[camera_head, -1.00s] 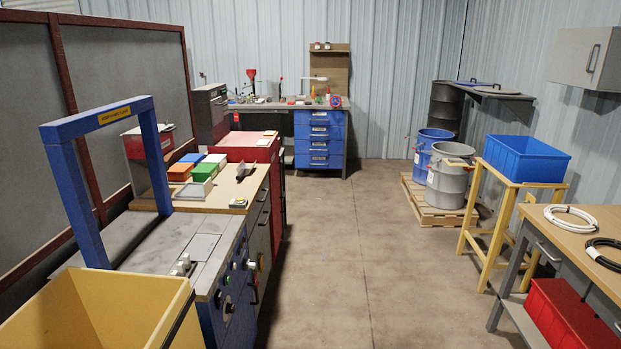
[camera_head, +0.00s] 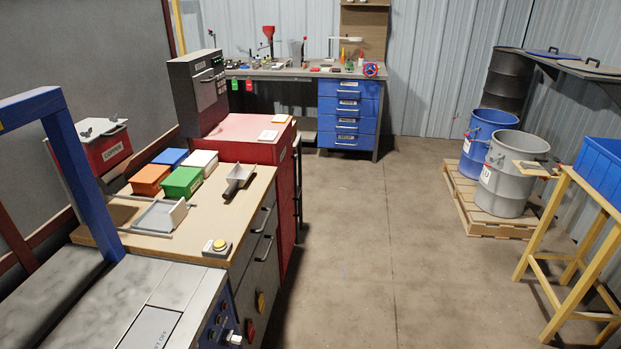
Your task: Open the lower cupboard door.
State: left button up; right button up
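A wood-topped bench (camera_head: 232,207) stands at the left with a grey front (camera_head: 258,272) facing the aisle. Two bar handles show on that front, an upper one (camera_head: 263,219) and a lower one (camera_head: 264,248), and its panels look shut. I see it at a steep angle and cannot tell which panel is a drawer and which a door. A red cabinet (camera_head: 286,190) stands behind it, with a dark vertical bar along its aisle side. No door stands open in view. Neither of my grippers is in view.
The concrete floor (camera_head: 350,260) in the aisle is clear. A machine with a blue frame (camera_head: 68,165) stands near left. A pallet (camera_head: 485,215) with a blue drum (camera_head: 487,135) and grey drum (camera_head: 512,170), and a yellow stand (camera_head: 560,235), stand right. A blue-drawer workbench (camera_head: 348,110) is at the back.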

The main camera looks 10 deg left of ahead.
aim_at(286, 225)
jog(key=i+l+u, duration=0.15)
jog(key=i+u, duration=0.25)
jog(key=i, duration=0.2)
jog(key=u, duration=0.4)
jog(key=i+l+u, duration=0.3)
jog(key=l, duration=0.3)
jog(key=i+l+u, duration=0.35)
jog(key=l, duration=0.35)
jog(key=i+l+u, duration=0.15)
jog(key=l, duration=0.2)
